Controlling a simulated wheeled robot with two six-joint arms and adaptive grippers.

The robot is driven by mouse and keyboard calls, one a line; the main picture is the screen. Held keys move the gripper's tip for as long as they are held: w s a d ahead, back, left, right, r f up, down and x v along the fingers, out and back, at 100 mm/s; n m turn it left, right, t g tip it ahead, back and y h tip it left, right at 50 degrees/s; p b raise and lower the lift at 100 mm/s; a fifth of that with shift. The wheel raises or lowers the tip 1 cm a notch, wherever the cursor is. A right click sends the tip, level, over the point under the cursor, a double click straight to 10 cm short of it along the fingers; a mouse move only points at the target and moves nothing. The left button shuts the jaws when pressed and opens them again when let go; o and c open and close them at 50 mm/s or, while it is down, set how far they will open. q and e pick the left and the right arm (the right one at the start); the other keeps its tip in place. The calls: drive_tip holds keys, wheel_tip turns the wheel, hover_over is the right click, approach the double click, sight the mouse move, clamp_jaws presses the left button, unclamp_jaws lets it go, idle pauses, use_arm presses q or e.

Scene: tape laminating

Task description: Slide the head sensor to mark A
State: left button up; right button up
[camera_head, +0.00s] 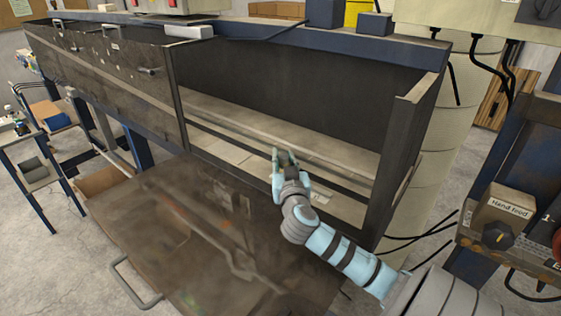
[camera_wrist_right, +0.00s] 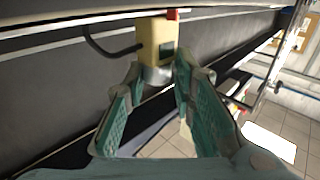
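What looks like the head sensor, a beige box (camera_wrist_right: 158,40) with a grey cylindrical end and a black cable, hangs by a dark rail in the right wrist view. My right gripper (camera_wrist_right: 158,70) points at it with its teal fingers apart. The grey end appears between or just beyond the fingertips; I cannot tell whether they touch it. In the head view my right gripper (camera_head: 284,158) reaches into the open bay of the dark machine, and I cannot make out the sensor there. I cannot see mark A. My left gripper is out of view.
The dark machine frame (camera_head: 403,150) has an upright wall to the right of my right arm. A brown panel with a handle (camera_head: 180,215) lies below the bay. A control box with a knob labelled "Hand feed" (camera_head: 498,220) stands at the right.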

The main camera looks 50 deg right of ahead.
drive_tip(key=o, duration=0.3)
drive_tip(key=shift+o, duration=0.3)
drive_tip(key=shift+w+d, duration=0.1)
drive_tip(key=shift+d, duration=0.05)
drive_tip(key=v, duration=1.2)
